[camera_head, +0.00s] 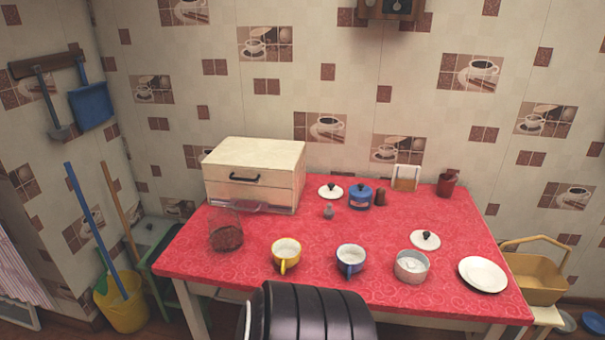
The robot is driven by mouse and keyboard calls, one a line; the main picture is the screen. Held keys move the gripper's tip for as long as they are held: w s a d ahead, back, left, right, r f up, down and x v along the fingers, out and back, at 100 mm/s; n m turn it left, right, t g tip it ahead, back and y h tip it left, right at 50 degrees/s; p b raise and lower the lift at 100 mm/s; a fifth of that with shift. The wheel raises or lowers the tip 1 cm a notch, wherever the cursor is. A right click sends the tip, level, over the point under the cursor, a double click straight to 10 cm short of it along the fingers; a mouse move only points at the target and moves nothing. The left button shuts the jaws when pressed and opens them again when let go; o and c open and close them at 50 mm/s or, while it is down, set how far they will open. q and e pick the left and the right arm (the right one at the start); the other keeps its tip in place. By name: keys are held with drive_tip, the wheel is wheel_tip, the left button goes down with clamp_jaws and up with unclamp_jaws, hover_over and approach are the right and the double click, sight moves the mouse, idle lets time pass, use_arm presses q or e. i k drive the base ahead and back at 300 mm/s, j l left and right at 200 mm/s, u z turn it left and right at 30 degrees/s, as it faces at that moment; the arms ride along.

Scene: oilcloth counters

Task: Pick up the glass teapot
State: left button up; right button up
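A see-through glass vessel (225,232), which looks like the glass teapot, stands at the left end of the red-covered table (320,240). The red cloth shows through it, and its lower part looks darker. I cannot make out its spout or handle clearly. Neither of my grippers shows in the head view, so nothing is seen touching the vessel.
A cream breadbox (255,172) stands behind the vessel. A yellow mug (286,254), a blue mug (350,259), a pale pot (411,266), and white plates (483,274) line the front. A blue lidded pot (359,196) stands at the back.

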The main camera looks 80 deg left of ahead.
sight(226, 232)
drive_tip(key=u, duration=0.5)
drive_tip(key=k+u, duration=0.1)
drive_tip(key=u, duration=0.4)
drive_tip(key=l+u, duration=0.1)
drive_tip(key=u, duration=0.4)
drive_tip(key=k+u, duration=0.1)
drive_tip(key=u, duration=0.9)
